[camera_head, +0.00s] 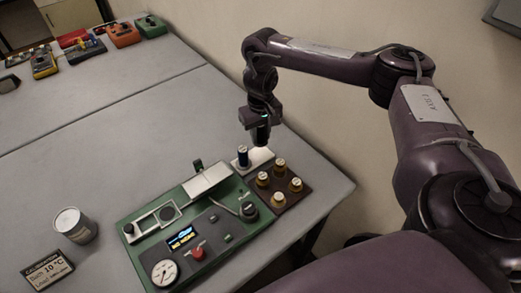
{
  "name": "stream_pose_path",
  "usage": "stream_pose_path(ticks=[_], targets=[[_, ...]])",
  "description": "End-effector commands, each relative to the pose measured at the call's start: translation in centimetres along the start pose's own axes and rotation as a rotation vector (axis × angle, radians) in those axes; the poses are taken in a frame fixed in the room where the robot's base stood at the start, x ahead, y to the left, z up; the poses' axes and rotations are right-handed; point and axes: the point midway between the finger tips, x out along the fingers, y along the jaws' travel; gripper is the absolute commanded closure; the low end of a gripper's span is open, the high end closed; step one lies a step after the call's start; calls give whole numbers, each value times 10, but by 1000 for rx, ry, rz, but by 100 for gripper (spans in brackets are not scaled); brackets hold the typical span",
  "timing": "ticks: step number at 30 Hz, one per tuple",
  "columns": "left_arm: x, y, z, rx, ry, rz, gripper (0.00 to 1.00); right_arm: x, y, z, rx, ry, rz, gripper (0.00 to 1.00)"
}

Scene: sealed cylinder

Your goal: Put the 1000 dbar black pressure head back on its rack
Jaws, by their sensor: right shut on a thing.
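My right gripper (261,122) hangs pointing down above the right back part of the green apparatus (140,230). It is shut on a small dark cylinder (261,137), which looks like the black pressure head; its marking cannot be read. The held piece is just above and behind a pale plate (262,158). A dark cylinder with a light top (242,155) stands upright on that plate, left of the held piece. A brown block (290,199) in front of the plate carries several brass heads with white tops (280,163). My left gripper is out of view.
The green apparatus has a dial gauge (164,272), a red knob (198,254) and a lit display (180,238). A metal can (74,224) and a calibration sign (47,269) stand to its left. Several instruments (122,34) lie far left. The middle table is clear.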

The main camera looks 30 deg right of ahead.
Motion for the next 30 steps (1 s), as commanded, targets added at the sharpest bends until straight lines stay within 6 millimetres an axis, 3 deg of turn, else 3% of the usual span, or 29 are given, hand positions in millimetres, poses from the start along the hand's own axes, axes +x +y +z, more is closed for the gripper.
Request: stream_pose_path(ticks=[1, 6, 13, 26, 27, 30], targets=[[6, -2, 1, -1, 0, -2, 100, 12, -1, 0, 2, -1, -2, 100], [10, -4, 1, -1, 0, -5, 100, 23, 0, 0, 0, 0, -1, 100], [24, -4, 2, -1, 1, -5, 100, 56, -1, 0, 0, -1, -2, 100], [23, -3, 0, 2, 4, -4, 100, 60, 0, 0, 1, 0, -1, 100], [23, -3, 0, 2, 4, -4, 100, 61, 0, 0, 1, 0, 0, 70], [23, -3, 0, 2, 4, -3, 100, 60, 0, 0, 0, 0, 0, 57]])
